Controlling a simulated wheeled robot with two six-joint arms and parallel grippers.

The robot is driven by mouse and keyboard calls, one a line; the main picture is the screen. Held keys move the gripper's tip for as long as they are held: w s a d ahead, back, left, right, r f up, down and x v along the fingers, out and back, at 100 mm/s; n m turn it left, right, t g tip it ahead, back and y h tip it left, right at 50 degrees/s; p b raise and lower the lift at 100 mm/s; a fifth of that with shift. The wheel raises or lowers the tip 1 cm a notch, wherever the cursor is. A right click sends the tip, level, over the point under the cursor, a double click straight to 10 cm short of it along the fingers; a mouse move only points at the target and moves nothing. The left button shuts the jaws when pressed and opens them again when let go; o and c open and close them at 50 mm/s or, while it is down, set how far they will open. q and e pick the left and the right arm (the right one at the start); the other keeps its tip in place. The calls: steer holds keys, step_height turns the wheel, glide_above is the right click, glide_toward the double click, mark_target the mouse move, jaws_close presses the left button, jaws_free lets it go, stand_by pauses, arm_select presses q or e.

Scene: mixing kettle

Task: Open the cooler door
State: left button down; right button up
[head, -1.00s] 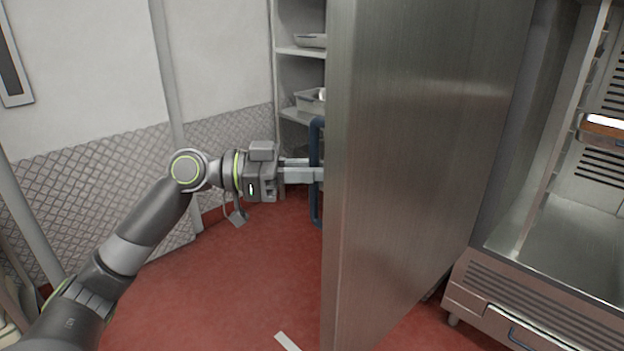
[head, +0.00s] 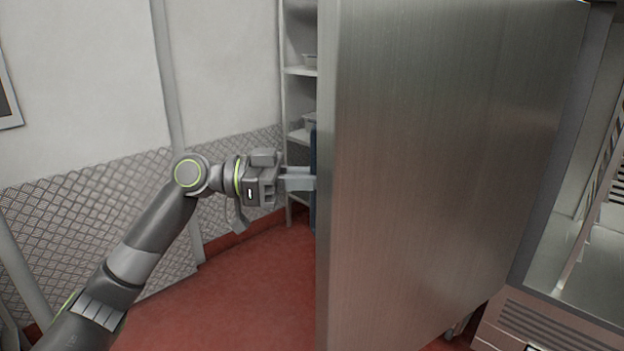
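The steel cooler door (head: 430,170) stands wide open and fills the middle of the head view, its inner face toward me. The cooler's open interior (head: 590,240) shows at the right. My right gripper is not in view.
White shelves (head: 300,72) holding trays stand behind the door by the wall. The red floor (head: 230,295) is clear at the lower left. The cooler's vented base (head: 545,325) is at the lower right.

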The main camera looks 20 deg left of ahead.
arm_select(q)
steer(key=c, duration=1.5)
jaws_free()
steer(key=shift+d, duration=0.1)
